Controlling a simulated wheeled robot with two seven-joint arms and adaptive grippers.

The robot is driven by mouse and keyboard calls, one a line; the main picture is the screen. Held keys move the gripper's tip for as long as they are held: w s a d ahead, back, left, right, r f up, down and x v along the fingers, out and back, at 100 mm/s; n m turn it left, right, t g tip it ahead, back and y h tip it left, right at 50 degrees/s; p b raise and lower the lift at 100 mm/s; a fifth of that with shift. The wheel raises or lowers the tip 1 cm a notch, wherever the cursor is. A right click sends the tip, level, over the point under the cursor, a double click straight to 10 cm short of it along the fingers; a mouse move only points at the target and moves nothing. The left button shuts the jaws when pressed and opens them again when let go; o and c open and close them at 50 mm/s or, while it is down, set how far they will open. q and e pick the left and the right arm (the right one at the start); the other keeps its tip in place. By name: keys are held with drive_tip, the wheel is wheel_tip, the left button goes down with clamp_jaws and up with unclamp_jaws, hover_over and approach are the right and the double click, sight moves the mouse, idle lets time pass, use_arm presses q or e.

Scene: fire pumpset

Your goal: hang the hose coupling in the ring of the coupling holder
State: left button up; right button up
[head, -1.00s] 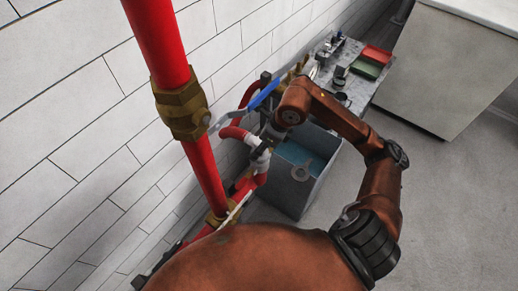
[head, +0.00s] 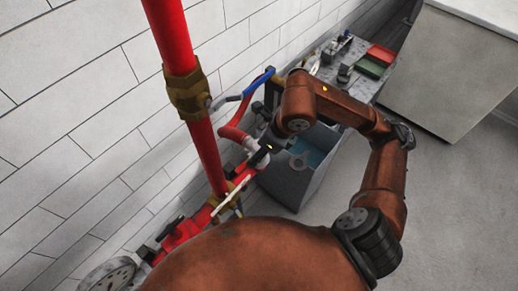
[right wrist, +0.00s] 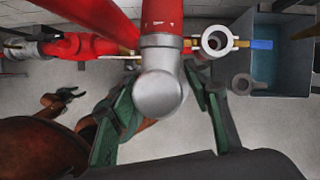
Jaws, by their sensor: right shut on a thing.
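My right gripper (right wrist: 163,100) shows in the right wrist view with its green fingers on both sides of a hose coupling (right wrist: 160,88), silver with a red body, and is shut on it. The fingertips are partly hidden behind the coupling. The coupling holder's grey ring (right wrist: 242,83) is at the tank's edge, right of the held coupling and apart from it. My left gripper (right wrist: 64,98) is at the left of the wrist view, seemingly open and empty.
The grey water tank (head: 290,190) stands close to the red piping. A red riser (head: 205,145) and a blue-handled valve (head: 258,83) are near my right gripper. A bench with red and green trays (head: 370,65) is behind. Open floor lies to the right.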

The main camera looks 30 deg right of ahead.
drive_tip(key=shift+s+r, duration=0.15)
drive_tip(key=shift+r, duration=0.45)
drive_tip(key=shift+r+p, duration=0.35)
drive_tip(key=shift+r, duration=0.4)
drive_tip(key=shift+r+p, duration=0.45)
drive_tip(key=shift+r, duration=0.3)
use_arm(q)
drive_tip(key=shift+w+r+p, duration=0.15)
drive_tip(key=shift+w+r, duration=0.1)
drive_tip(key=shift+r, duration=0.35)
drive_tip(key=shift+w+r+p, duration=0.15)
drive_tip(key=shift+w+r, duration=0.1)
drive_tip(key=shift+r, duration=0.35)
use_arm(e)
drive_tip(key=shift+r, duration=0.75)
use_arm(q)
drive_tip(key=shift+f, duration=0.1)
use_arm(e)
drive_tip(key=shift+f, duration=0.1)
